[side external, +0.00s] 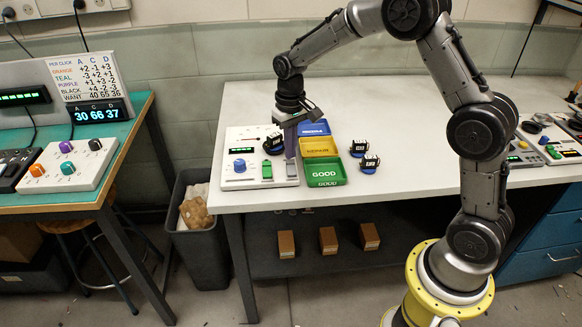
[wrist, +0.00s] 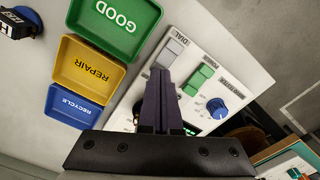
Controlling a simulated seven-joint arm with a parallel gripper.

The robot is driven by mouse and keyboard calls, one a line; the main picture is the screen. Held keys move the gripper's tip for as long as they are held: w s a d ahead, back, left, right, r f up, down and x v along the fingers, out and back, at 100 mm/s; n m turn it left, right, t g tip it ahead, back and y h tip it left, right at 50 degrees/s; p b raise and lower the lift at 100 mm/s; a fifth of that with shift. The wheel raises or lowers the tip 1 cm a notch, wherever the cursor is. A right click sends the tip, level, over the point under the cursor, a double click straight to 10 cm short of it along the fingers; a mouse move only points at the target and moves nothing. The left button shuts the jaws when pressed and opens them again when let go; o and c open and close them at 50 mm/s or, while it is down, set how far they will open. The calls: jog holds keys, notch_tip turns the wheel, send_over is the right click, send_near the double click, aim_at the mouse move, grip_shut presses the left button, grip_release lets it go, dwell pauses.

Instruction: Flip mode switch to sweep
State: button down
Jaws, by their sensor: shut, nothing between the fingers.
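The white servo tester panel (side external: 233,137) lies at the bench's left end. In the wrist view, a grey rocker switch (wrist: 168,52) sits beside the printed word DIAL; I take it for the mode switch, and the word sweep is not visible. A green rocker (wrist: 198,80) labelled POWER and a blue knob (wrist: 217,108) are next to it. In the side view, my gripper (side external: 291,156) points down over the panel's right part, just behind the right-hand rocker (side external: 291,169). Its fingers (wrist: 160,74) are shut and empty. Whether they touch the panel I cannot tell.
Blue, yellow and green trays (side external: 325,173) labelled RECYCLE, REPAIR and GOOD stand right of the panel. One black servo (side external: 273,144) is on the panel; two more (side external: 369,163) stand right of the trays. The bench middle is clear.

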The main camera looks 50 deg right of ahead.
jog(key=shift+f, duration=1)
dwell(0.9)
jog(key=shift+r, duration=3.6)
notch_tip(320, 180, up, 8)
jog(key=t, duration=0.2)
send_over(290, 163)
jog(key=s+a, duration=0.1)
jog(key=s, duration=0.1)
jog(key=s+a+r+n+t, duration=0.1)
jog(key=s+a+r+t, duration=0.1)
jog(key=s+r, duration=0.6)
jog(key=s+f+n, duration=0.1)
jog(key=s+f, duration=0.2)
jog(key=s, duration=0.6)
jog(key=s+a+f+n+t, duration=0.1)
jog(key=s+f, duration=0.2)
jog(key=s, duration=0.6)
jog(key=shift+s+a+f+t, duration=0.15)
jog(key=shift+a+f+t, duration=0.1)
jog(key=shift+f+t, duration=0.05)
